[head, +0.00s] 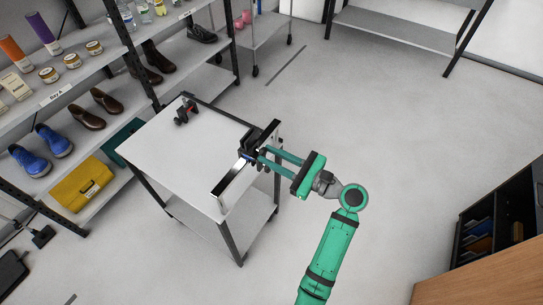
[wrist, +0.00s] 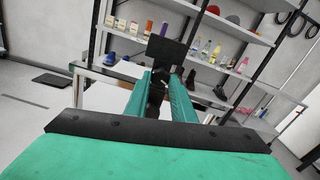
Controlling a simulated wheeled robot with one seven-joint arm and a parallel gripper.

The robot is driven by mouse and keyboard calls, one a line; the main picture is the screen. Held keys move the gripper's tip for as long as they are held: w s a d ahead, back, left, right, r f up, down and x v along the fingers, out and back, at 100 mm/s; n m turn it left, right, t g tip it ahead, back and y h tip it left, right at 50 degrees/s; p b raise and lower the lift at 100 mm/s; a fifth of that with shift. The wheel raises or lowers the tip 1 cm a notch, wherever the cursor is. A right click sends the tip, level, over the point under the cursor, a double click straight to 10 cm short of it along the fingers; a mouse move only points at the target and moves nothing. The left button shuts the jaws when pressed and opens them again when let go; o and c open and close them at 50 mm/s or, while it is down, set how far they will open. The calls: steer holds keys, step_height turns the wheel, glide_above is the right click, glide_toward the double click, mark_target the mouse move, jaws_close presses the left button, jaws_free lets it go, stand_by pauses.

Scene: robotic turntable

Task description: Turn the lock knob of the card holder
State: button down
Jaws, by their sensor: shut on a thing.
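The card holder (head: 269,135) is a dark upright piece at the right edge of the white-topped table (head: 185,150). My gripper (head: 262,155) reaches it from the right, with its two green fingers at the dark lower part of the holder. In the wrist view the fingers (wrist: 158,98) close around a small dark part, the lock knob (wrist: 156,97), below a dark square plate (wrist: 166,52). The fingers hide most of the knob, so its turn angle cannot be told.
A silver bar (head: 234,180) runs along the table's right edge. A small black clamp-like device (head: 185,109) stands at the table's far corner. Shelves with shoes, a yellow bag (head: 82,184) and jars stand at the left.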

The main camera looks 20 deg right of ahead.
steer(key=shift+n, duration=0.3)
steer(key=c, duration=1.5)
jaws_free()
steer(key=v, duration=1.1)
steer(key=shift+w, duration=0.1)
